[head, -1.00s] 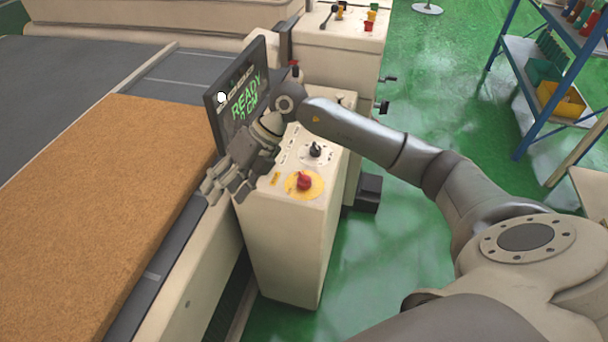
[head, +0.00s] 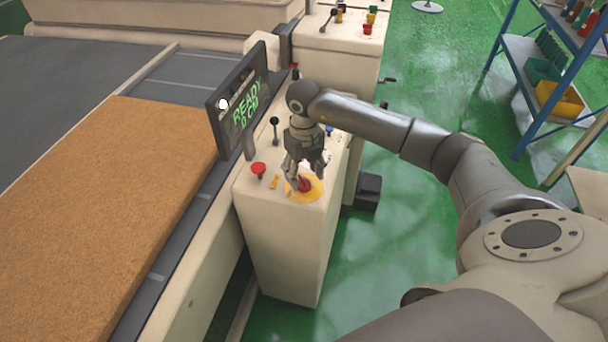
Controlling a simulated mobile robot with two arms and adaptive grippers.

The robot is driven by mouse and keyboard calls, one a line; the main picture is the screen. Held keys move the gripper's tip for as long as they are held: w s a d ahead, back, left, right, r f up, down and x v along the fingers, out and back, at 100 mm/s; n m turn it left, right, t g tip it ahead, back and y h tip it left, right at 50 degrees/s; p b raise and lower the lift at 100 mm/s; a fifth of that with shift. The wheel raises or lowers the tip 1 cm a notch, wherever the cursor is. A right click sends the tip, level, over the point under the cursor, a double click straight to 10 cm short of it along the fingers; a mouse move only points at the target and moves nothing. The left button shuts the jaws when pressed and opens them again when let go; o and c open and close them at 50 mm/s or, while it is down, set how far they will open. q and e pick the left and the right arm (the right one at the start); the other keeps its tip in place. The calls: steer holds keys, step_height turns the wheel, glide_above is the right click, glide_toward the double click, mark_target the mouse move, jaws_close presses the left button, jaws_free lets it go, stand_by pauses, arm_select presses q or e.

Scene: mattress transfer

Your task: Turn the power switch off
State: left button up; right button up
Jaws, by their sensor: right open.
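The control cabinet (head: 285,245) stands beside the conveyor. On its top is a red rotary switch (head: 304,184) on a round yellow plate (head: 316,190); I take it for the power switch. My right gripper (head: 303,180) points down over it, fingers open on either side of the red knob. I cannot tell if they touch it. The gripper hides part of the panel behind it. A red mushroom button (head: 258,169) and a black lever (head: 275,128) are to its left. My left gripper is not in view.
A display (head: 240,100) reading READY stands at the cabinet's left edge. A brown mattress (head: 110,210) lies on the conveyor at left. A second control cabinet (head: 340,50) is behind. A blue shelf (head: 545,80) stands at right; green floor lies between.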

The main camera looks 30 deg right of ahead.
mark_target(304, 183)
steer(key=shift+f, duration=1.45)
steer(key=c, duration=1.1)
